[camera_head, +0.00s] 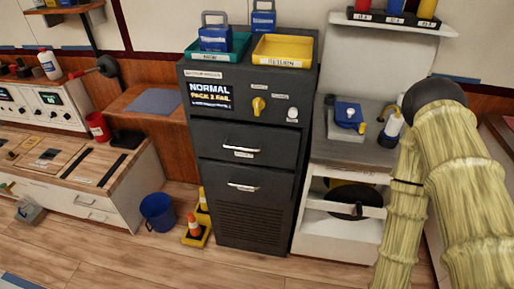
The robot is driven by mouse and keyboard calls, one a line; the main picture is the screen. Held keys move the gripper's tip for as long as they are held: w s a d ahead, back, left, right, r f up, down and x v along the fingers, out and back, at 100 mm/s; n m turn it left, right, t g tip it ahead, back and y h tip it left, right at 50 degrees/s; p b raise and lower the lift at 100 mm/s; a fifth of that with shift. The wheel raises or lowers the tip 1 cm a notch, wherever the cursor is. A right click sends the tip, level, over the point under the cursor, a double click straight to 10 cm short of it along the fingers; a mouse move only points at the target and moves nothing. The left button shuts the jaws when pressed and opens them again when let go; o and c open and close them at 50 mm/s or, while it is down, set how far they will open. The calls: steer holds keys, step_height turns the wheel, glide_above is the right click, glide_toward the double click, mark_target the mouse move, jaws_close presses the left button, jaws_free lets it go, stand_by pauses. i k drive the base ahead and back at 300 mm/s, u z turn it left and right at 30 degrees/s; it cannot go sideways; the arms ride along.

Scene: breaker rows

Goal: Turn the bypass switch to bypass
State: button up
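A dark cabinet (247,209) stands in the middle of the view. Its upper front panel has a yellow rotary knob (258,106) and, to its right, a pale round knob (292,114). Small labels sit above them, too small to read, so I cannot tell for certain which one is the bypass switch. A lit screen (210,94) left of the knobs reads NORMAL and PACK 2 FAIL. My arm, in a yellow-green sleeve, fills the right side, apart from the knobs. My gripper does not show.
Teal (217,47) and yellow (283,50) trays stand on the cabinet, with blue padlock-like items. Below the knobs are two drawers with handles. Open floor lies in front.

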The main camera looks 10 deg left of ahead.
mark_target(259, 104)
steer(key=k, duration=1.3)
steer(key=u, duration=0.8)
steer(key=i, duration=1.1)
steer(key=z, duration=0.25)
